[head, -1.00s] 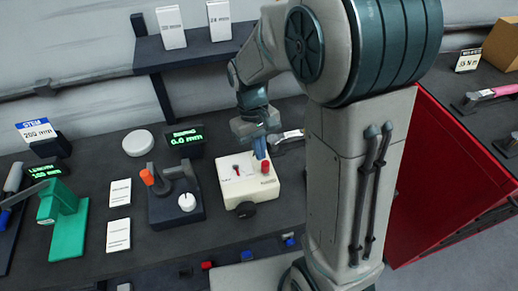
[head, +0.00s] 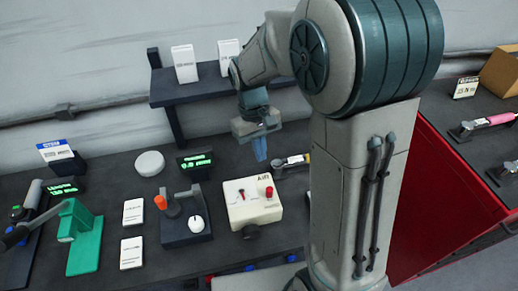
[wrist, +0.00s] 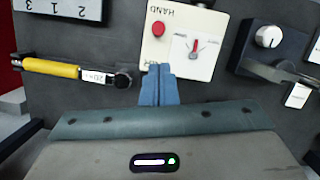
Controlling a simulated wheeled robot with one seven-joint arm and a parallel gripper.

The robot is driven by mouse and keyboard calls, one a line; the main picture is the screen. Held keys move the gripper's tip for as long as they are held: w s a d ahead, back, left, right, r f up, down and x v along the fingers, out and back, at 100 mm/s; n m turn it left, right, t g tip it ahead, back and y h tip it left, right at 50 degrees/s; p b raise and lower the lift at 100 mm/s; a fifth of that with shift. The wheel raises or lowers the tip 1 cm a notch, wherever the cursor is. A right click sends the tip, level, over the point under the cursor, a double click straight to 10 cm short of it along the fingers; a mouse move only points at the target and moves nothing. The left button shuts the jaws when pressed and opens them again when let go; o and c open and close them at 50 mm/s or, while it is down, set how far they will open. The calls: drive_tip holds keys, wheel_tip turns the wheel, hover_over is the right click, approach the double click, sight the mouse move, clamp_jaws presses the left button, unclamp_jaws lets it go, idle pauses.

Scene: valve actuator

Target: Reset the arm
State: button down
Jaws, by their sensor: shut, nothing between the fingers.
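My arm reaches over the bench from the right in the head view. My gripper (head: 260,149) points down, its blue fingers shut and empty, above the back edge of a cream control box (head: 251,203). The box has a red button (head: 269,192) and a small red pointer on its top. In the wrist view the shut fingertips (wrist: 159,70) show just in front of the cream box (wrist: 185,48), with a gap that I cannot judge. The red button (wrist: 158,29) and the dial with a red pointer (wrist: 195,46) are visible there.
A dark device with an orange knob (head: 161,202) stands left of the box, and a green stand (head: 86,240) further left. A yellow-handled tool (wrist: 50,68) lies near the gripper. A shelf (head: 215,84) is on the wall behind. A red cabinet (head: 435,190) stands at right.

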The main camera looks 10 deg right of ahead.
drive_tip(key=s+d+r+m+t+b, duration=0.1)
drive_tip(key=s+d+r+m+t, duration=0.1)
drive_tip(key=s, duration=0.4)
drive_tip(key=s+d+r+m+t+y+b, duration=0.1)
drive_tip(key=s+d+r+m+t+b, duration=0.1)
drive_tip(key=s+d+r+t, duration=0.2)
drive_tip(key=shift+s, duration=1.35)
idle(1.1)
